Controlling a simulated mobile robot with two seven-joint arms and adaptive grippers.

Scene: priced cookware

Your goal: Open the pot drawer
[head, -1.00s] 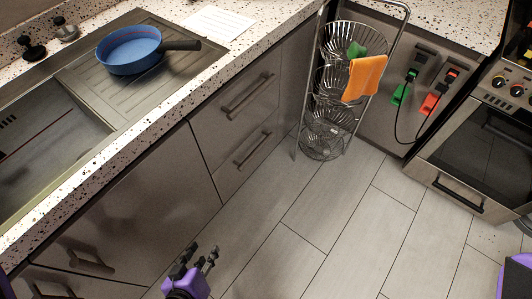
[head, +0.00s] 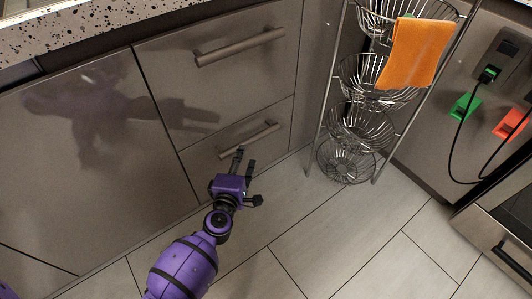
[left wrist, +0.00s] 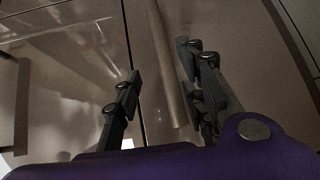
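Two closed drawers are stacked in the grey cabinet: an upper drawer (head: 215,90) with a bar handle (head: 240,46), and a lower drawer (head: 275,125) with a similar bar handle (head: 249,139). No label shows which is the pot drawer. My left gripper (head: 245,160) is just in front of and slightly below the lower handle in the head view. In the left wrist view, its fingers (left wrist: 158,75) are spread apart. A bar handle (left wrist: 167,60) shows between them, lengthwise; I cannot tell whether they touch it. My right gripper is not in view.
A wire basket stand (head: 345,130) with an orange cloth (head: 418,52) stands right of the drawers. An oven (head: 500,235) is at the far right. A plain cabinet door (head: 90,160) is at the left. The tiled floor (head: 330,225) in front is clear.

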